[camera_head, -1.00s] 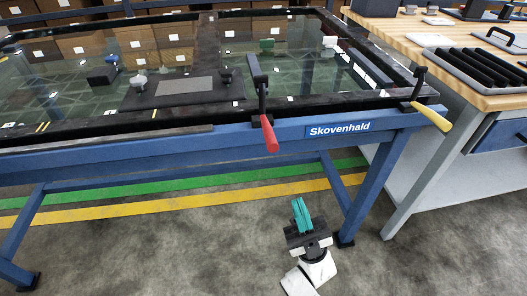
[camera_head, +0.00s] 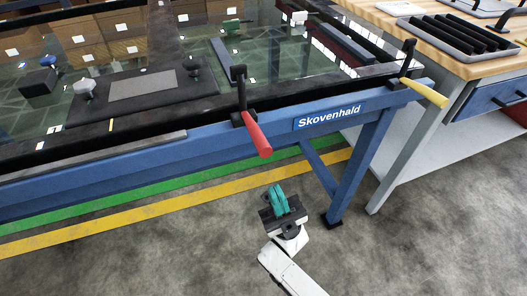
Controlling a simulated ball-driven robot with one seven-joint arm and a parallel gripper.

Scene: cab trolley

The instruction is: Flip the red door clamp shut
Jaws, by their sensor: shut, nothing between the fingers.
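The red door clamp (camera_head: 256,134) is mounted on the front edge of the blue trolley frame. Its red handle slants down and outward over the edge, and its black arm stands upright behind it. My gripper (camera_head: 279,198), with teal fingers, is shut and empty. In the picture it is below the red handle and apart from it, in front of the trolley.
A yellow-handled clamp (camera_head: 426,92) sits at the trolley's right corner. The Skovenhald label (camera_head: 329,117) is between the two clamps. A wooden-topped workbench (camera_head: 462,44) stands close on the right. The floor in front of the trolley is clear.

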